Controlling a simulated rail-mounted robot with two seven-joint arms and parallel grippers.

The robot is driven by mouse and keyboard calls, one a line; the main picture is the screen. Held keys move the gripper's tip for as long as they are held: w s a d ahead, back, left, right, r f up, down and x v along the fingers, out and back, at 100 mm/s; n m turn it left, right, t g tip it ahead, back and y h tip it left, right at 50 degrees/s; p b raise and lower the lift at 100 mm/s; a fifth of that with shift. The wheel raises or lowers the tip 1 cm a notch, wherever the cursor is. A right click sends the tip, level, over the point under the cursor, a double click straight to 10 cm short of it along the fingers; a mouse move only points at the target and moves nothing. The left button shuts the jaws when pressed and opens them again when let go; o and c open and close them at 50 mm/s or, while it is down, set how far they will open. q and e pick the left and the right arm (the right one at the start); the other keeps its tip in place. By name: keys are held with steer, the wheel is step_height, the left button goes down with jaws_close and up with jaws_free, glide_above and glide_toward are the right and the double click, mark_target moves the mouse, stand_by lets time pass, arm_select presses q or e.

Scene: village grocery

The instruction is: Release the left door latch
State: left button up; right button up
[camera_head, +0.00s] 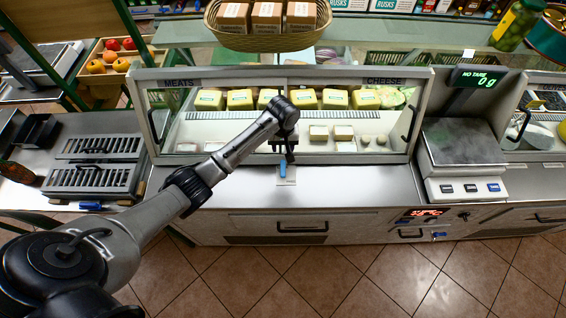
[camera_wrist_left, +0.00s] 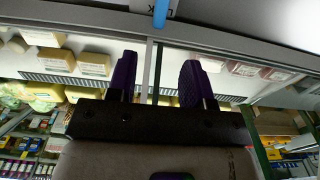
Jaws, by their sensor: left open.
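A small blue latch (camera_head: 283,170) sits on a pale plate on the counter front, below where the two glass panels of the display case (camera_head: 290,118) meet. The blue latch also shows at the top edge of the left wrist view (camera_wrist_left: 160,12), beside partly cut-off lettering. My left gripper (camera_head: 287,153) is just above and behind the latch. In the left wrist view its two dark purple fingers (camera_wrist_left: 158,78) are spread apart with nothing between them; the latch lies beyond the fingertips, apparently not touched. The left glass door (camera_head: 215,118) appears closed. My right gripper is not in view.
Cheeses (camera_head: 240,99) stand behind the glass. A basket of boxes (camera_head: 268,28) sits on the upper shelf. A scale (camera_head: 462,145) is on the right and a slotted metal unit (camera_head: 95,165) on the left. The counter around the latch is clear.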

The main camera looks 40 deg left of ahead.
mark_target(283, 165)
arm_select(q)
step_height(283, 165, down, 11)
steer(key=shift+r+b, duration=0.15)
steer(key=shift+b, duration=0.6)
steer(key=shift+f, duration=0.4)
jaws_close()
